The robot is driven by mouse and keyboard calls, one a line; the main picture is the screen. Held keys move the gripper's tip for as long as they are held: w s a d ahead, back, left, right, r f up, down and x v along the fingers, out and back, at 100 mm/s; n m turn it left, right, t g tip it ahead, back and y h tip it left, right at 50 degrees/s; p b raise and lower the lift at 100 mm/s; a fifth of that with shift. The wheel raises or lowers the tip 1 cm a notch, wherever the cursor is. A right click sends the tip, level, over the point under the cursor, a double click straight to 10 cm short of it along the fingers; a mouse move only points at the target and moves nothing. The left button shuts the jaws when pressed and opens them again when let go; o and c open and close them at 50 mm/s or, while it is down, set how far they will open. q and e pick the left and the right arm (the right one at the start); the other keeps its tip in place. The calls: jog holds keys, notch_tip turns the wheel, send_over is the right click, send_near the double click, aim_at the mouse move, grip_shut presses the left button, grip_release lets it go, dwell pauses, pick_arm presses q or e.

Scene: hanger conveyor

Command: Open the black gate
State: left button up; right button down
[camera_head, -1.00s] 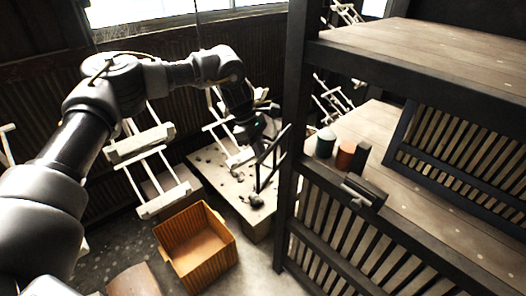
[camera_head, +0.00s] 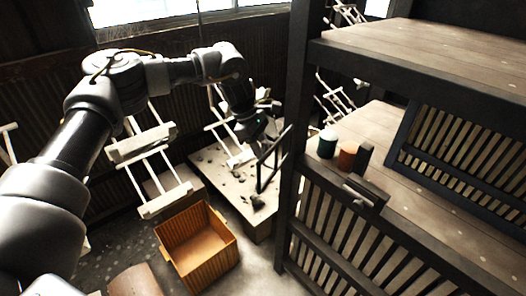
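The black gate (camera_head: 330,219) has dark slats in a frame. It stands in the lower right, beside a thick black post (camera_head: 293,120), and looks shut. A metal latch or handle (camera_head: 358,194) sits near its top edge. My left arm reaches in from the left, and its dark gripper (camera_head: 262,127) is left of the post, apart from the latch. A thin black frame (camera_head: 270,160) stands just below the gripper; I cannot tell whether they touch. The fingers are too dark and small to read. My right gripper is not in view.
An orange-brown open crate (camera_head: 197,262) sits on the floor. White hangers (camera_head: 148,145) hang behind it. A pale platform (camera_head: 230,197) holds dark lumps. A green-topped can (camera_head: 326,144) and an orange can (camera_head: 347,156) stand on the wooden shelf. Another slatted panel (camera_head: 465,146) leans at right.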

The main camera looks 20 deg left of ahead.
pick_arm(q)
jog(key=b+v, duration=0.1)
jog(key=v, duration=0.9)
